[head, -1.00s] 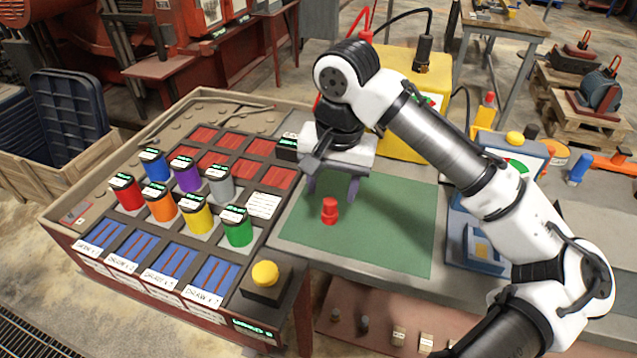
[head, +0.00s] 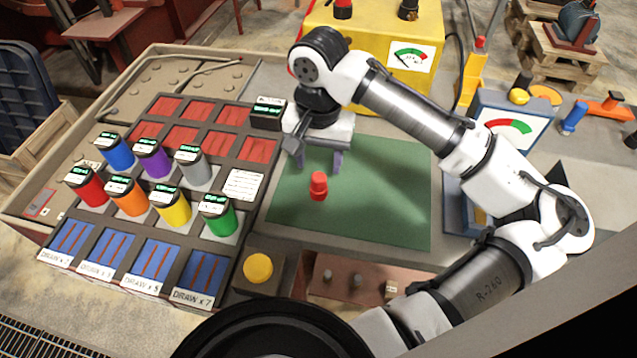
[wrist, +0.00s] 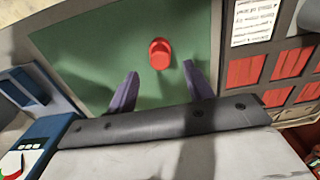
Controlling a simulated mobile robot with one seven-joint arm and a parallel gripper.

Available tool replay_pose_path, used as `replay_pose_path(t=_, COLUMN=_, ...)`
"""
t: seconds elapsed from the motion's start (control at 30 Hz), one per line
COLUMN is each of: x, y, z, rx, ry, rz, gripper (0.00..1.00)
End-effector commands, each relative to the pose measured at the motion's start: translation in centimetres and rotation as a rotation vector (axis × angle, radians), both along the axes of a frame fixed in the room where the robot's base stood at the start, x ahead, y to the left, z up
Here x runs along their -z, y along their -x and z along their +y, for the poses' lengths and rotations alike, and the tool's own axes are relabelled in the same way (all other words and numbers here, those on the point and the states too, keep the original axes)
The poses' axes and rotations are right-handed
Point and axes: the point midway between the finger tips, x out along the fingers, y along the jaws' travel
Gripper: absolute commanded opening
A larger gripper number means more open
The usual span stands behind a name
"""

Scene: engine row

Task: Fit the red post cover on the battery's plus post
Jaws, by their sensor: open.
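The red post cover (head: 318,186), a small stepped cap, stands on the green mat (head: 385,205). In the wrist view the cover (wrist: 160,53) lies just beyond the fingertips, about midway between them. My gripper (head: 320,165) is open and empty, behind the cover in the head view and apart from it. Its two fingers also show in the wrist view (wrist: 160,70). A yellow box with a gauge (head: 375,45), seemingly the battery, stands behind the mat. It carries a red fitting (head: 342,9) and a black fitting (head: 408,10) on top; the posts themselves are not clear.
A tray with several coloured cylinders (head: 152,160) stands left of the mat. A yellow button (head: 258,267) sits at the front. A blue gauge device (head: 510,125) stands right of the mat, partly behind my arm. The mat around the cover is clear.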

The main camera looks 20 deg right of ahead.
Motion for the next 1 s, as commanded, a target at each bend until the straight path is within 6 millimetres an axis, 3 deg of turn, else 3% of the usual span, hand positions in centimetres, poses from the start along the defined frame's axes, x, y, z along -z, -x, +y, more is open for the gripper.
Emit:
replay_pose_path(t=0.23, x=1.7, y=0.0, z=0.0, rx=0.0, ry=0.0, rz=0.0, gripper=0.51)
replay_pose_path(t=0.5, x=5.2, y=0.1, z=0.0, rx=-0.001, ry=-0.001, rz=0.001, gripper=0.51)
replay_pose_path(t=0.8, x=5.9, y=0.1, z=0.0, rx=-0.001, ry=0.001, rz=-0.001, gripper=0.51)
replay_pose_path(t=1.0, x=5.8, y=0.1, z=0.0, rx=0.0, ry=0.001, rz=-0.001, gripper=0.25)
